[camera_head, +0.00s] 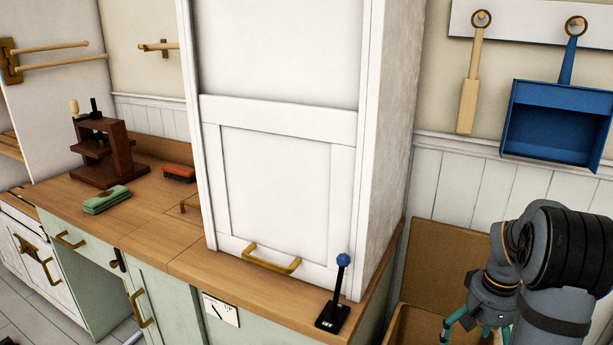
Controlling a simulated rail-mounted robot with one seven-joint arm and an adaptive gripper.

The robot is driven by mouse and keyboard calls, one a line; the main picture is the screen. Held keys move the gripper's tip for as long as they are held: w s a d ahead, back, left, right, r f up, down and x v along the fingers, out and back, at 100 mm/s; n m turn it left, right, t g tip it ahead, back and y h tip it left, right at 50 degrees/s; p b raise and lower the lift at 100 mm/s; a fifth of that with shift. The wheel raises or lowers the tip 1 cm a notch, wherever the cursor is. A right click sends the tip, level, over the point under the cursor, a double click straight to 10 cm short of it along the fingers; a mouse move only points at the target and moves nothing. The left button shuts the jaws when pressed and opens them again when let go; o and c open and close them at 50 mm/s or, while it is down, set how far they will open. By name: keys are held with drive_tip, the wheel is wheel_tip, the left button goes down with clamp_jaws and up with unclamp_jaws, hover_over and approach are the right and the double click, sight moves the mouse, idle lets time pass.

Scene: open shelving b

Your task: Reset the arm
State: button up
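My arm shows at the lower right, folded in front of the wall, with my gripper (468,328) pointing down at the bottom edge of the view. Two teal-tinted finger parts show, but the fingertips are mostly cut off or hidden, so I cannot tell whether it is open or shut. No object shows in it. The gripper is to the right of the counter, near a brown wooden bin (412,326).
A tall white cabinet (288,185) with a brass handle stands on the wooden counter (150,222). A blue-knobbed lever (342,262) marked OFF stands at its front right corner. A blue dustpan (556,120) and wooden-handled tool (468,105) hang right. A green cloth (106,200) lies left.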

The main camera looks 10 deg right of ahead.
drive_tip(key=s+a+r+m+p, duration=0.1)
drive_tip(key=s+r, duration=0.3)
drive_tip(key=r, duration=0.3)
drive_tip(key=s+a+r+m, duration=0.15)
drive_tip(key=s+r, duration=0.25)
drive_tip(key=r, duration=0.4)
drive_tip(key=w+a+r+n+p, duration=0.1)
drive_tip(key=a+r+n+p, duration=0.2)
drive_tip(key=a+r+p, duration=0.5)
drive_tip(key=w+a+r+n+p, duration=0.2)
drive_tip(key=a+r+n+p, duration=0.2)
drive_tip(key=a+r+p, duration=0.4)
drive_tip(key=shift+a+r+p, duration=0.15)
drive_tip(key=shift+a+p, duration=2.85)
drive_tip(key=shift+a, duration=1.5)
drive_tip(key=shift+w, duration=0.15)
